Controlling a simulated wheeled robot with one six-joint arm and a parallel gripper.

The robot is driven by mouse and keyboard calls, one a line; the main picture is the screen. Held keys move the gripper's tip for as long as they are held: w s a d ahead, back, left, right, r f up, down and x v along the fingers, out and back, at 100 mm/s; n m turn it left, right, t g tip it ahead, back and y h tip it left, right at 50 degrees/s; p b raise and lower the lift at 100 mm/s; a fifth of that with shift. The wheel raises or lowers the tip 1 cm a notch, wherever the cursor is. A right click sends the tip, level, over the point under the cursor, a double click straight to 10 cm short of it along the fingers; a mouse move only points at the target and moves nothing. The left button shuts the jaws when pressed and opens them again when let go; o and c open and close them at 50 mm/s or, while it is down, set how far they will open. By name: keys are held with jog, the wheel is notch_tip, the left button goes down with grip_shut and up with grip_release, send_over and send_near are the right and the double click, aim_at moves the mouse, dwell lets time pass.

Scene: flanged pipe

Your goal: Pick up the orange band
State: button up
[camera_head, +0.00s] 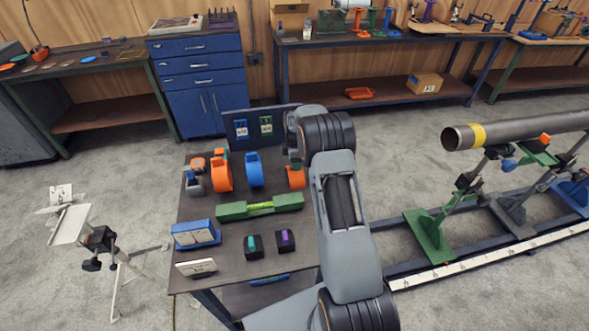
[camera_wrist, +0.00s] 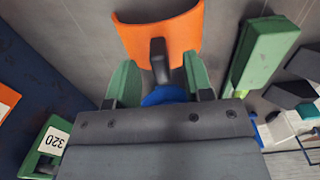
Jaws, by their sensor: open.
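An orange band (camera_wrist: 181,31), curved with a dark upright tab (camera_wrist: 158,62), is at the top middle of the wrist view. In the head view an orange band (camera_head: 296,177) stands at the table's right side, partly behind my arm. My gripper (camera_wrist: 160,66) shows green finger pads in the wrist view. It is open, with the dark tab between the fingers in the picture; I see no contact. In the head view my wrist hides the fingertips. Another, larger orange band (camera_head: 221,173) stands at the left.
A blue band (camera_head: 254,170) stands between the orange ones. A green level (camera_head: 232,211) lies in front, with small black blocks (camera_head: 285,241) nearer. A dark panel with tags (camera_head: 232,131) rises at the table's back. A pipe (camera_head: 510,129) on stands is to the right.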

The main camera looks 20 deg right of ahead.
jog(key=shift+f, duration=0.8)
grip_shut()
